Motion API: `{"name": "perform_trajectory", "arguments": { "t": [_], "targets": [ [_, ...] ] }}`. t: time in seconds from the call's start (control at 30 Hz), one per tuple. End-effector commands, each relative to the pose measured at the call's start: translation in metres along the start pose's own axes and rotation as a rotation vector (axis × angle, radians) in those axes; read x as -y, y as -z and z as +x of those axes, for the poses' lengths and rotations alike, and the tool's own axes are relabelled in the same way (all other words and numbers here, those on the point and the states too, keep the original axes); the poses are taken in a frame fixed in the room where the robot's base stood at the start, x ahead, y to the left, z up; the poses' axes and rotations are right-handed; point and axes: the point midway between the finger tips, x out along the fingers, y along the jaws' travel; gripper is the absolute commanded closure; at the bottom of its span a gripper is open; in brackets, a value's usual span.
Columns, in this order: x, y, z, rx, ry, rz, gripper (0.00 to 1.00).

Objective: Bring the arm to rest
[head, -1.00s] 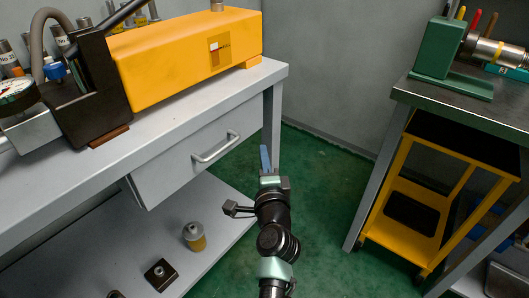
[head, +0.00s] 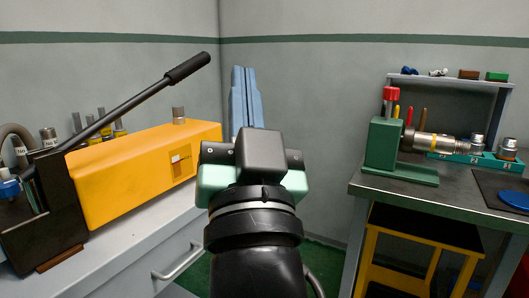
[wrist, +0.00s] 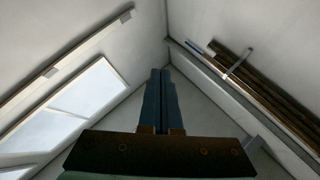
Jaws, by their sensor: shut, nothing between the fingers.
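My gripper (head: 246,100) stands upright in the middle of the head view, in front of the room's corner. Its two blue fingers are together with nothing between them. In the wrist view the fingers (wrist: 160,102) also lie side by side, pointing toward the corner of the walls and ceiling. My dark wrist and forearm rise from the bottom of the head view. The gripper touches nothing that I can see.
A grey bench with a drawer handle (head: 178,260) stands at left, carrying a yellow machine (head: 140,180) with a long black lever (head: 135,100). At right, a dark-topped table (head: 450,195) bears a green vise (head: 385,147). A yellow cart (head: 368,250) stands below it.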

Motion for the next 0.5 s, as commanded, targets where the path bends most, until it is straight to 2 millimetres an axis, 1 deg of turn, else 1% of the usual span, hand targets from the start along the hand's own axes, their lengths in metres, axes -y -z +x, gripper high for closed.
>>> {"name": "perform_trajectory", "arguments": {
  "t": [0.03,0.07,0.1,0.17,0.2,0.23,0.37,0.5],
  "targets": [
    [0.004,0.033,-0.009,-0.06,-0.009,-0.085,1.0],
    [0.006,0.049,-0.014,-0.09,-0.019,-0.134,1.0],
    [0.009,0.07,-0.022,-0.128,-0.033,-0.196,1.0],
    [0.013,0.1,-0.035,-0.186,-0.058,-0.284,1.0],
    [0.015,0.119,-0.037,-0.209,-0.072,-0.321,1.0],
    [0.017,0.125,-0.025,-0.196,-0.069,-0.312,1.0],
    [0.023,0.149,-0.004,-0.193,-0.067,-0.306,1.0],
    [0.03,0.18,0.02,-0.192,-0.066,-0.303,1.0]
  ]
}}
